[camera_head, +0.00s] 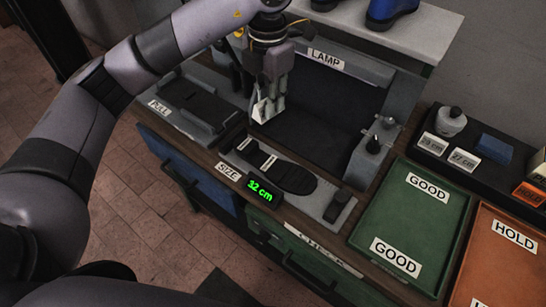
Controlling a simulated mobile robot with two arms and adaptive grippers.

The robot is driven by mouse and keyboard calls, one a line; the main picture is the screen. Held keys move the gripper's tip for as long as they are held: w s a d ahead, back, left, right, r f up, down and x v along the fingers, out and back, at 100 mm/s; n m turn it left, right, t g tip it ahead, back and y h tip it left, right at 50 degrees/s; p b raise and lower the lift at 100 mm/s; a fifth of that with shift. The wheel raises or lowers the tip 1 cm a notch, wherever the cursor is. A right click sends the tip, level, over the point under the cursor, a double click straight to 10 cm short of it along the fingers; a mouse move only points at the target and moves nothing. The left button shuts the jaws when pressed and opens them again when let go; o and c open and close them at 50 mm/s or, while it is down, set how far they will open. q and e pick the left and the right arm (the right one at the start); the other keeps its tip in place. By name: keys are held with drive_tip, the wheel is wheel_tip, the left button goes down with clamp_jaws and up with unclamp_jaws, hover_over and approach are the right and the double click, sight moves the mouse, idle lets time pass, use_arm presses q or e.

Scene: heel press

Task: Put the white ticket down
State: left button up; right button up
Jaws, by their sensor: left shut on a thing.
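My left gripper (268,100) reaches down from the top of the picture and is shut. A small white ticket (263,109) shows at its fingertips, held above the dark recess under the LAMP label (326,60). The fingers hide part of the ticket, and its writing cannot be read. The shoe-sole-shaped SIZE gauge (290,178) lies in front of the gripper, with a green display (263,190) reading 32 cm. My right gripper is not in view.
A green GOOD tray (417,218) and an orange HOLD tray (500,268) lie at the right. A dark rack behind them holds a white knobbed piece (451,121), a blue block (494,148) and orange pieces. Blue shoes (388,12) stand on a shelf above. The PULL fixture (195,103) is at left.

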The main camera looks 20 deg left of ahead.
use_arm(q)
drive_tip(key=shift+w+d+r+n, duration=0.25)
drive_tip(key=shift+r+n, duration=0.05)
drive_tip(key=shift+n, duration=0.6)
drive_tip(key=shift+f, duration=0.35)
drive_tip(key=p, duration=0.4)
hover_over(272, 164)
wheel_tip(272, 164, down, 14)
drive_tip(key=shift+f, duration=0.2)
wheel_tip(272, 164, down, 5)
drive_tip(key=shift+r+p, duration=0.15)
drive_tip(key=shift+p, duration=0.6)
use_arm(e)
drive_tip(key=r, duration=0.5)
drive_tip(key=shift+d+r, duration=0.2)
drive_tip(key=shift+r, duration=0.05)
use_arm(q)
drive_tip(key=shift+f, duration=0.2)
drive_tip(key=o, duration=0.8)
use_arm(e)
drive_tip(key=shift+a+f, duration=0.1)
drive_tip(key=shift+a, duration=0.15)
